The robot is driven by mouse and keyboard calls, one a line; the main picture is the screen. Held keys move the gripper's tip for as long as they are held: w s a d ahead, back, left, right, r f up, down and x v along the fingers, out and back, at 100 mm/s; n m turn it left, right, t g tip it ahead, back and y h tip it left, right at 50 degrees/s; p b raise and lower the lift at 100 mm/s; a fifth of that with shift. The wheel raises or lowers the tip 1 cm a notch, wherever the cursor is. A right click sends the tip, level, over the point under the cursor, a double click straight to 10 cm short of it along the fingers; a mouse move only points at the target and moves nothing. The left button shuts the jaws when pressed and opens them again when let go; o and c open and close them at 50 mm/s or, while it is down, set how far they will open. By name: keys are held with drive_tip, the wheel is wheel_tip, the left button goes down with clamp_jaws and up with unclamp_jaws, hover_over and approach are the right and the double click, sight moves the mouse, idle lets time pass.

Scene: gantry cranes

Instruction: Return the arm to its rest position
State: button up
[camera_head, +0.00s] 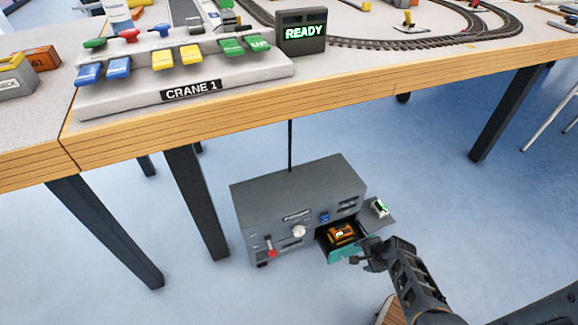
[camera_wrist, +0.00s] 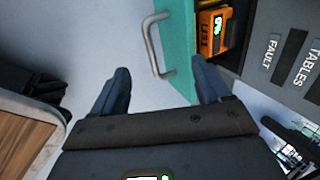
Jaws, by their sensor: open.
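My gripper (camera_head: 368,254) is at the end of my arm (camera_head: 412,285), low beside the open teal drawer (camera_head: 345,256) of a grey cabinet on the floor. In the wrist view the two dark fingers of my gripper (camera_wrist: 162,85) are spread apart with nothing between them. The teal drawer front (camera_wrist: 178,60) with its metal handle (camera_wrist: 150,45) lies just beyond the fingertips. An orange battery-like unit (camera_head: 342,233) sits inside the drawer; it also shows in the wrist view (camera_wrist: 210,35) with a green display.
The grey cabinet (camera_head: 290,195) stands under the table (camera_head: 330,100). A small pale device (camera_head: 379,208) with a green light rests on a ledge at its right. Open floor (camera_head: 450,205) lies right of the cabinet.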

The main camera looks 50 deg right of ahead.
drive_tip(key=s+a+r+n+t, duration=0.25)
drive_tip(key=a+r+n, duration=0.55)
drive_tip(key=r, duration=0.4)
drive_tip(key=s+a+r+n+t, duration=0.25)
drive_tip(key=a+r+n, duration=0.35)
drive_tip(key=a+r, duration=0.5)
drive_tip(key=s+a+r+n+t, duration=0.2)
drive_tip(key=a+r+n+t, duration=0.2)
drive_tip(key=a+r+n, duration=0.7)
wheel_tip(320, 180, up, 36)
drive_tip(key=t+y+p, duration=0.1)
drive_tip(key=y+p, duration=0.1)
drive_tip(key=p, duration=2.1)
drive_tip(key=shift+s+a+f+m+y, duration=0.2)
drive_tip(key=shift+s+a+m+y, duration=0.1)
drive_tip(key=shift+s, duration=0.05)
